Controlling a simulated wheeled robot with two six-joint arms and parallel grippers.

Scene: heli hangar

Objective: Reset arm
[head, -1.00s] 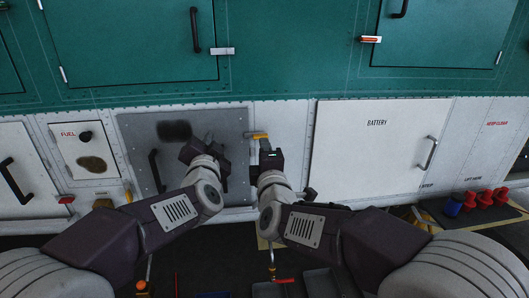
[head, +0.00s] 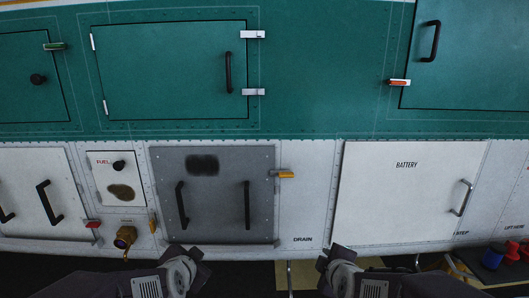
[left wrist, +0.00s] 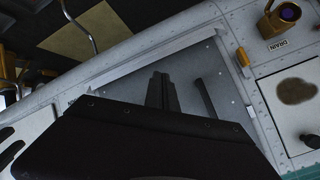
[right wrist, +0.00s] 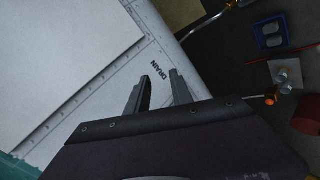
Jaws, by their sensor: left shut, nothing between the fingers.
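My left gripper (head: 187,253) is low in the head view, below the grey panel (head: 217,215). In the left wrist view its two fingers (left wrist: 161,92) are together with nothing between them. My right gripper (head: 337,255) is to the right, below the white panel near the DRAIN marking. In the right wrist view its fingers (right wrist: 158,92) are apart and the gap is empty. The grey panel lies flat in the white lower wall, with two black handles and a dark smudge. A yellow latch (head: 285,174) sits at its right edge.
The white BATTERY door (head: 400,195) is at the right and the FUEL panel (head: 115,178) at the left. Green doors (head: 170,70) are above. A brass drain fitting (head: 125,237) sticks out at lower left. Red and blue items (head: 492,256) stand at lower right.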

